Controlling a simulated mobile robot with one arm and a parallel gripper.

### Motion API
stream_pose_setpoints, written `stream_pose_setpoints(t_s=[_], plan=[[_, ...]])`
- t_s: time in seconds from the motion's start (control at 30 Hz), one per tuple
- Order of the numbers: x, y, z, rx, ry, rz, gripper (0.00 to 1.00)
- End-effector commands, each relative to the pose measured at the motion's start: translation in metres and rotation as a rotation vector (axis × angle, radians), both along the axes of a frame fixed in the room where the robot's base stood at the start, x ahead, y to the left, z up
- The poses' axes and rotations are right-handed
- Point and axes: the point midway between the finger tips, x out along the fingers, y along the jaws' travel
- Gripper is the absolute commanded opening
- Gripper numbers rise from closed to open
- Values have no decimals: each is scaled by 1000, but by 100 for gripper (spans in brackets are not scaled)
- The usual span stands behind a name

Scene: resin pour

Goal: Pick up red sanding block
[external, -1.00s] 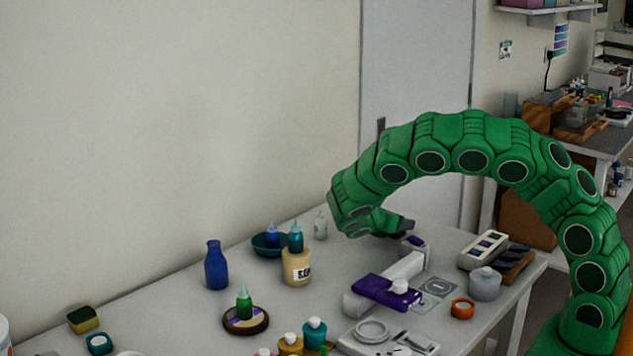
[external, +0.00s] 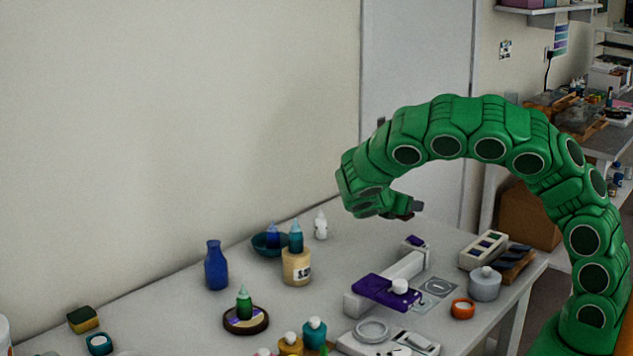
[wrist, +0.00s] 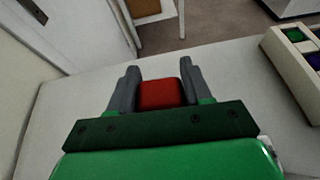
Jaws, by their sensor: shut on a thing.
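The red sanding block (wrist: 162,94) sits between the two grey fingers of my gripper (wrist: 160,84) in the wrist view, with a finger against each side. My gripper is shut on it. In the external view my gripper (external: 416,209) is at the end of the green arm, raised above the back right part of the table (external: 190,322).
A white case with coloured squares (external: 483,250) is near the right edge. Bottles, including a blue one (external: 216,266), stand to the left.

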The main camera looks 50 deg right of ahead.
Motion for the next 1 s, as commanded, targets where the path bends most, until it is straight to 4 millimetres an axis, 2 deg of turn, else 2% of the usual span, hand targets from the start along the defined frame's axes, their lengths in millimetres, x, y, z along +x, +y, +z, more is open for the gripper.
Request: stream_pose_setpoints(t_s=[0.23,0.5,0.7,1.0], plan=[[-25,5,31,0,-2,1,19],[-67,11,48,-2,0,0,19],[-91,16,58,-1,0,0,19],[-109,19,67,0,-1,1,19]])
